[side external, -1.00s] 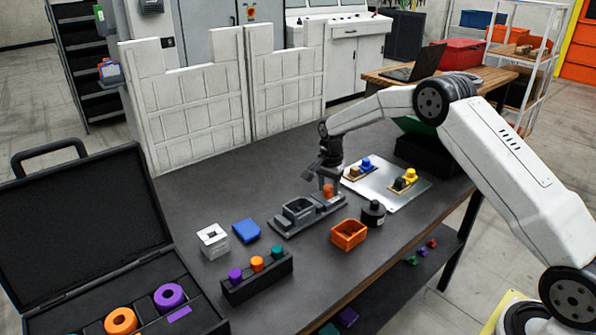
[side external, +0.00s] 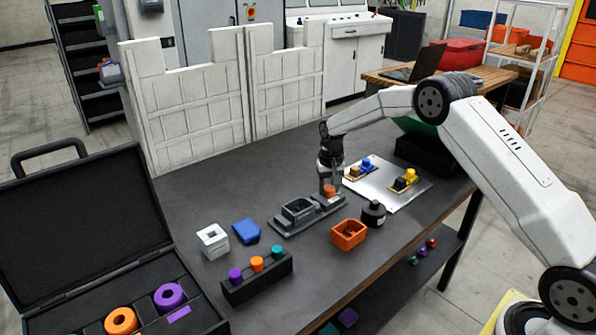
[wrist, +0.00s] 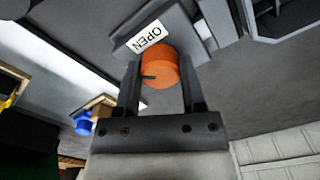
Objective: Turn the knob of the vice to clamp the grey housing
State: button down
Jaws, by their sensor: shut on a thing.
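The vice (side external: 280,224) is a dark grey fixture on the table, and the grey housing (side external: 298,206) sits in it. The orange knob (side external: 330,191) is at the vice's right end. My gripper (side external: 330,186) points down over the knob and is shut on it. In the wrist view the orange knob (wrist: 159,68) sits between the two fingers of my gripper (wrist: 159,80), with a dark mark on its face. A white label reading "OPEN" (wrist: 149,37) lies beside the knob. The fingers hide the knob's sides.
An orange box (side external: 348,234) and a black round container (side external: 373,214) stand right of the vice. A metal plate (side external: 405,197) with blue and yellow parts lies behind them. A white block (side external: 212,241), a blue block (side external: 246,231) and a black peg rack (side external: 258,280) stand to the left.

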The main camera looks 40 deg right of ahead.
aim_at(330, 188)
jog(key=n, duration=0.4)
jog(key=shift+s+n, duration=0.1)
jog(key=shift+n, duration=0.3)
jog(key=n, duration=0.4)
jog(key=shift+c, duration=1)
grip_release()
jog(key=shift+d, duration=0.1)
jog(key=shift+r, duration=0.1)
jog(key=shift+r, duration=3.8)
